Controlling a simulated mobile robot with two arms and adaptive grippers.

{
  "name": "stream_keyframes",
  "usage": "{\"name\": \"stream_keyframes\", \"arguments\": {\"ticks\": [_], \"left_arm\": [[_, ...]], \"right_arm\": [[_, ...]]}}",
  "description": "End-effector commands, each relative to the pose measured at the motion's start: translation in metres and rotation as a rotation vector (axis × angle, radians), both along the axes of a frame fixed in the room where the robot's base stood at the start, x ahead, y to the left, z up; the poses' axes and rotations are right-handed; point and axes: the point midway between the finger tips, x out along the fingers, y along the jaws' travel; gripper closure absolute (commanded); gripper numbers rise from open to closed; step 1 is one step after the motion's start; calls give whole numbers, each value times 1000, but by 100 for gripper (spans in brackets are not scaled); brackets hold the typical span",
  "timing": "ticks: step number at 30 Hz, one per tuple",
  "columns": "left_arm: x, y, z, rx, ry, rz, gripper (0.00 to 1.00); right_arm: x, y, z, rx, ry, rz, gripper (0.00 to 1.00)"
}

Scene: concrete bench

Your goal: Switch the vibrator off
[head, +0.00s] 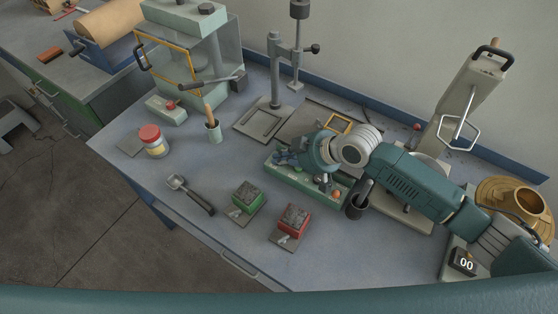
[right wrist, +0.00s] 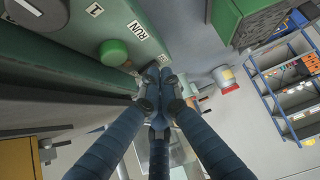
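A green control box (head: 290,182) lies at the middle of the bench under my right arm, with small knobs and an orange-red part on it. In the right wrist view a green panel (right wrist: 60,35) carries a round green button (right wrist: 112,52), a RUN label and a "1" label. My right gripper (right wrist: 153,75) has its fingertips together at the panel's edge, beside the button. It also shows in the head view over the left end of the box (head: 285,158). Whether the fingertips touch a switch is hidden. My left gripper is not in view.
Green (head: 248,197) and red (head: 294,217) moulds stand in front of the box. A black cup (head: 356,207) stands to its right, under my arm. A scoop (head: 191,194) and a red-lidded jar (head: 153,141) are to the left. The front left bench is clear.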

Motion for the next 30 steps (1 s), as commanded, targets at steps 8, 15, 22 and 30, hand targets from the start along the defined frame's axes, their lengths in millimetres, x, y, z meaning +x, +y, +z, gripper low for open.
{"name": "stream_keyframes", "arguments": {"ticks": [8, 15, 22, 30], "left_arm": [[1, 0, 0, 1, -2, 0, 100], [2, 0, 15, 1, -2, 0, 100], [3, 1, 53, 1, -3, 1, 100], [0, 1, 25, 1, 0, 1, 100]], "right_arm": [[1, -1, 0, -2, -1, 0, 100], [1, 0, 15, 0, -1, -1, 100], [1, 5, 52, -1, -2, -5, 100], [-30, -30, 81, -3, -5, -6, 100]]}}
